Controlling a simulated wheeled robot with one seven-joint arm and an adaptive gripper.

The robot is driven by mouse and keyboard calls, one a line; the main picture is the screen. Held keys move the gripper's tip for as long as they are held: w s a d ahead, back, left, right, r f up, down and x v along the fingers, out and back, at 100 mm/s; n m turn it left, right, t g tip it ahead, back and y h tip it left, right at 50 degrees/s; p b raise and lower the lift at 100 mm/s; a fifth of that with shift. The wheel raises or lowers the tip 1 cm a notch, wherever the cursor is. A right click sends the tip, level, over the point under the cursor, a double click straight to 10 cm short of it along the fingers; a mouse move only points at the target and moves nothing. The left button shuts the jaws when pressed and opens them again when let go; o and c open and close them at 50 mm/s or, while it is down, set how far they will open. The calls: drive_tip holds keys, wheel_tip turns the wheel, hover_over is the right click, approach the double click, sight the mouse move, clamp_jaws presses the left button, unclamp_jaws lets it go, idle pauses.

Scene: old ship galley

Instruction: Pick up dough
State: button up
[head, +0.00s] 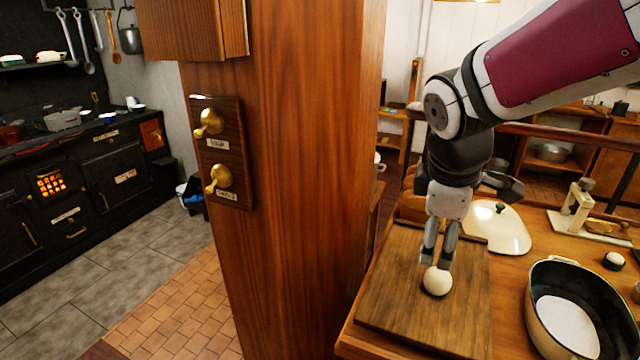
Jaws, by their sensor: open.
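The dough (437,281) is a small pale round ball on a dark wooden board (385,310) at the right of the head view. My gripper (437,262) points down at the dough from above, with its fingertips right at the ball's top and back. The fingers are open, with a narrow gap between them. I cannot tell whether they touch the dough. The ball's upper edge is partly hidden by the fingertips.
A cream domed lid (500,230) lies behind the board. An oval pot (540,320) with white contents stands right of it. A small dark jar (613,261) and a wooden clamp-like tool (578,210) are farther right. A wide wooden pillar (290,200) rises left of the counter.

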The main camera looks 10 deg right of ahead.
sight(437, 273)
drive_tip(key=w+d+f+n+g+h+b, duration=0.1)
drive_tip(key=w+d+f+n, duration=0.2)
drive_tip(key=w+f+n, duration=0.3)
drive_tip(key=w+d+f+n+g+b, duration=0.1)
drive_tip(key=w+d+f+n, duration=0.35)
drive_tip(key=f, duration=0.35)
drive_tip(key=shift+h, duration=0.3)
drive_tip(key=x, duration=1.3)
drive_tip(key=shift+w+a+f, duration=0.15)
drive_tip(key=shift+w, duration=0.25)
drive_tip(key=shift+c, duration=0.6)
drive_tip(key=c, duration=1.2)
